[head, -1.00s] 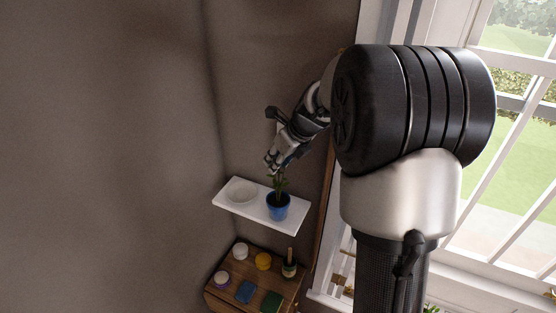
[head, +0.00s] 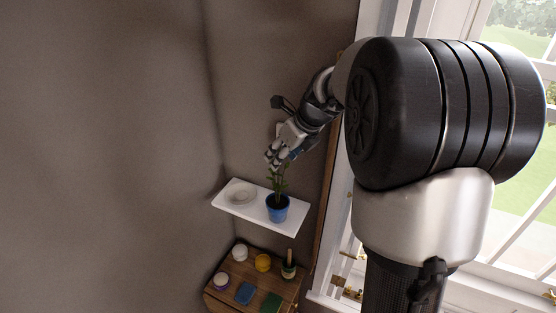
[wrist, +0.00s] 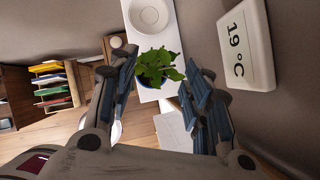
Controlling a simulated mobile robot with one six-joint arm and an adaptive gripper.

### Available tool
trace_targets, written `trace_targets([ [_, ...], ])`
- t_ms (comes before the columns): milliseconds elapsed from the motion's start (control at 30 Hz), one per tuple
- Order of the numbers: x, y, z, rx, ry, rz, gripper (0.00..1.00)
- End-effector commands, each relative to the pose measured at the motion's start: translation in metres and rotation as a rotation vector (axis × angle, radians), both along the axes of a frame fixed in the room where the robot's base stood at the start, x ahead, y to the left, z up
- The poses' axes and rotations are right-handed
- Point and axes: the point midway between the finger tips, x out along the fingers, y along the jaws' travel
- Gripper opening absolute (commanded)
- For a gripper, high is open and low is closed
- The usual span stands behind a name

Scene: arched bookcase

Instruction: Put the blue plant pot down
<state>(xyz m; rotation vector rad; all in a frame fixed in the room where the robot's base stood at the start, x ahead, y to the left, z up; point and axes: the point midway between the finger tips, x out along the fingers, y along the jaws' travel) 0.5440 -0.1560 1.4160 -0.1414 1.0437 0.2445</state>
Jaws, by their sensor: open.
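The blue plant pot (head: 277,210) stands upright on the white wall shelf (head: 240,208), near its right end, with a green plant (head: 279,185) rising from it. In the wrist view the plant's leaves (wrist: 158,65) cover most of the pot, whose blue rim (wrist: 146,82) shows at the edge. My gripper (head: 272,158) is above the plant, its fingertips close to the top leaves. In the wrist view my gripper (wrist: 160,75) has its fingers spread wide on either side of the plant, holding nothing.
A white dish (head: 240,193) sits on the shelf's left part. A wooden cabinet (head: 222,298) below holds several small jars and boxes. A white thermometer display (wrist: 246,45) is close on the right in the wrist view. A window (head: 520,190) is at the right.

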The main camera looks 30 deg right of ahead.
Motion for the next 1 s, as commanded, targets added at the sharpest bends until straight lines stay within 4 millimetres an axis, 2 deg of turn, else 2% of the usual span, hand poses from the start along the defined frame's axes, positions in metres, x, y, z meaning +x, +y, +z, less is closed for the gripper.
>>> trace_targets([
  [33, -0.005, -0.003, 0.013, -0.003, -0.005, -0.002, 0.45],
  [100, -0.013, -0.004, 0.026, -0.002, -0.005, -0.002, 0.45],
  [300, -0.029, -0.009, 0.054, -0.002, -0.003, 0.0, 0.45],
  [567, -0.036, -0.01, 0.065, 0.0, 0.0, 0.001, 0.45],
  [667, -0.041, -0.001, 0.068, -0.032, -0.005, 0.056, 0.45],
  [767, -0.059, 0.023, 0.074, -0.136, -0.018, 0.243, 0.45],
  [833, -0.081, 0.047, 0.08, -0.252, -0.032, 0.455, 0.45],
  [1000, -0.152, 0.106, 0.081, -0.594, -0.077, 1.108, 0.45],
])
